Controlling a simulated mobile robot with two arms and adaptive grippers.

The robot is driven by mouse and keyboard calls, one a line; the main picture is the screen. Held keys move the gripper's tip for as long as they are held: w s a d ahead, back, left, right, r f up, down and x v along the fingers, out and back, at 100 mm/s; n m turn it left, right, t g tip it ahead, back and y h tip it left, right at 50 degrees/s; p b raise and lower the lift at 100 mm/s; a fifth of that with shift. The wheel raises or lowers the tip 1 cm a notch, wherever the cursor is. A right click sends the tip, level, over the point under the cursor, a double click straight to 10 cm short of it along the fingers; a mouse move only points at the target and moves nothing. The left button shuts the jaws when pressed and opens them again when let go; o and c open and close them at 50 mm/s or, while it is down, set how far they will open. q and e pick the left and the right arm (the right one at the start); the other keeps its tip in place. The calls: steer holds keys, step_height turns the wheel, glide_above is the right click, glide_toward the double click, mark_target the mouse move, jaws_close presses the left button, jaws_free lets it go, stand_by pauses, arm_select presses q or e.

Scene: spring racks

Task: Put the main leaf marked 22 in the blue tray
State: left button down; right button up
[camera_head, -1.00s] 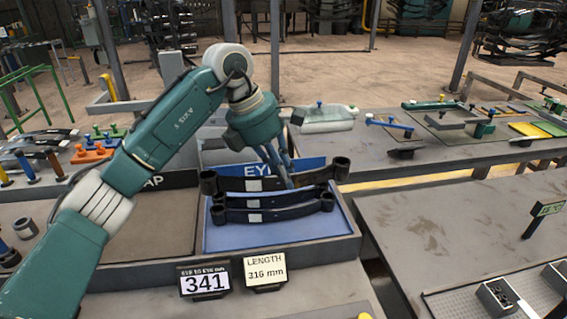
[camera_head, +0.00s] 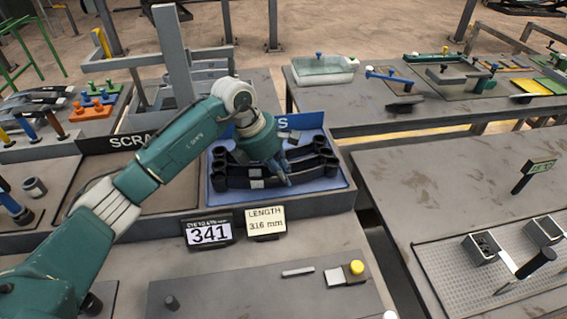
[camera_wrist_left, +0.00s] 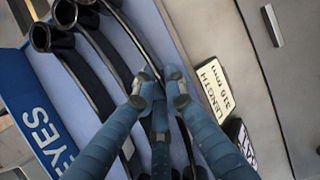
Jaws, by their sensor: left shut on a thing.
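The blue tray (camera_head: 335,178) stands behind the length sign. Several dark curved leaves with rolled eyes (camera_head: 240,172) lie in it side by side. My left gripper (camera_head: 285,180) reaches down into the tray and is shut on the leaf nearest the sign. In the left wrist view the fingertips (camera_wrist_left: 162,82) close on that main leaf (camera_wrist_left: 134,38), while other leaves (camera_wrist_left: 62,68) lie beside it. The tray's EYES label (camera_wrist_left: 45,130) shows there too. I cannot read a 22 on any leaf. My right gripper is out of view.
Signs reading 341 (camera_head: 209,233) and LENGTH 316 mm (camera_head: 266,221) stand in front of the tray. The scrap tray (camera_head: 100,180) is to the left, partly behind my arm.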

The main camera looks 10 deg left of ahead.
arm_select(q)
steer(key=shift+w, duration=0.1)
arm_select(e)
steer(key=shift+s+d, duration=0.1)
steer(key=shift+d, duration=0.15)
arm_select(q)
steer(key=shift+f, duration=0.2)
steer(key=c, duration=1.8)
jaws_free()
steer(key=shift+s, duration=0.2)
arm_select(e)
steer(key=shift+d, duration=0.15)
